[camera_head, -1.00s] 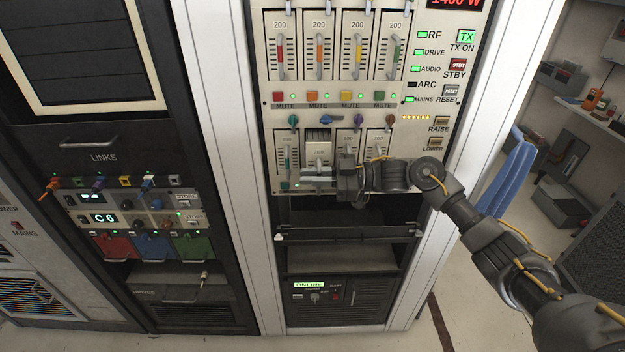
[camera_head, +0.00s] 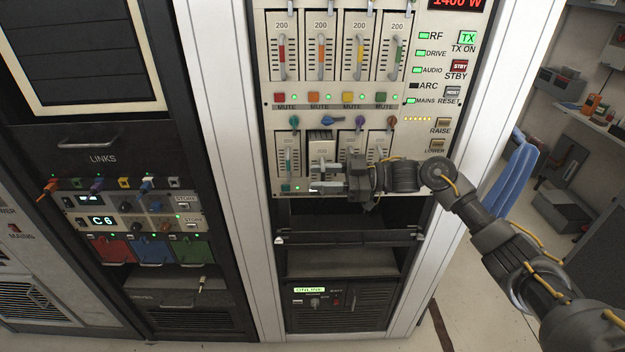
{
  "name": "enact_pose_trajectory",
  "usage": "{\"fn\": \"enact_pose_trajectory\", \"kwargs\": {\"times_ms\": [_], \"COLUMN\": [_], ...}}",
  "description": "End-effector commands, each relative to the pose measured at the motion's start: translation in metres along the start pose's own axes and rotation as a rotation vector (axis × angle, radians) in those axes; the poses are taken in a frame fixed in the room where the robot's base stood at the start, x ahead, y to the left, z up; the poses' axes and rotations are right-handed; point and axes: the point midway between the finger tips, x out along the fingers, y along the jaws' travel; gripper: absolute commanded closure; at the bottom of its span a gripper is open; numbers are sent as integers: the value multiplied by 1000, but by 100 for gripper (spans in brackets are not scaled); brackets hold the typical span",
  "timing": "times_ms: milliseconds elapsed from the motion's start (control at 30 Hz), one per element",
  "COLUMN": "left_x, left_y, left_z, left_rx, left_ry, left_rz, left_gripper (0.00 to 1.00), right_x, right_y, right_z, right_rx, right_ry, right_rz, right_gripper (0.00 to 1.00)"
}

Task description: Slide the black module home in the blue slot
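The lower row of the rack has bays under coloured knobs. The blue knob (camera_head: 333,120) is turned sideways above the second bay. A module with a pale front (camera_head: 322,152) sits in that bay and stands out past its neighbours, its dark ribbed top (camera_head: 320,135) showing. My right gripper (camera_head: 326,187) is at the lower part of this front, reaching in from the right. Its fingers point left and cover the module's lower end. Whether they are apart, or touch the module, is too small to tell. My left gripper is out of view.
A dark open shelf (camera_head: 340,238) is below. The left rack has a links panel with coloured plugs (camera_head: 147,187).

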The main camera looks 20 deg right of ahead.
Motion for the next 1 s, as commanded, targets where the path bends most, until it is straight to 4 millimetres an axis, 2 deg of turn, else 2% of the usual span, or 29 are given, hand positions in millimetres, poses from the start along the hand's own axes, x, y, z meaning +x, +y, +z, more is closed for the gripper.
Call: {"fn": "enact_pose_trajectory", "kwargs": {"times_ms": [33, 200, 400, 600, 1000], "left_x": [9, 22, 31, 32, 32], "left_y": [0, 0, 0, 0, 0], "left_z": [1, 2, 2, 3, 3], "left_rx": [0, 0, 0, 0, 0], "left_ry": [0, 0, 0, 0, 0], "left_rz": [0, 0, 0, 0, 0], "left_gripper": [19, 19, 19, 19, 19], "right_x": [-15, -50, -75, -82, -82], "right_y": [3, 3, 1, 0, 0], "right_z": [3, 1, 0, -2, -2], "right_rx": [-8, -10, -8, -8, -6], "right_ry": [-2, 0, 1, 2, 2], "right_rz": [14, 15, 8, 6, 4], "right_gripper": [62, 62, 62, 62, 63]}}
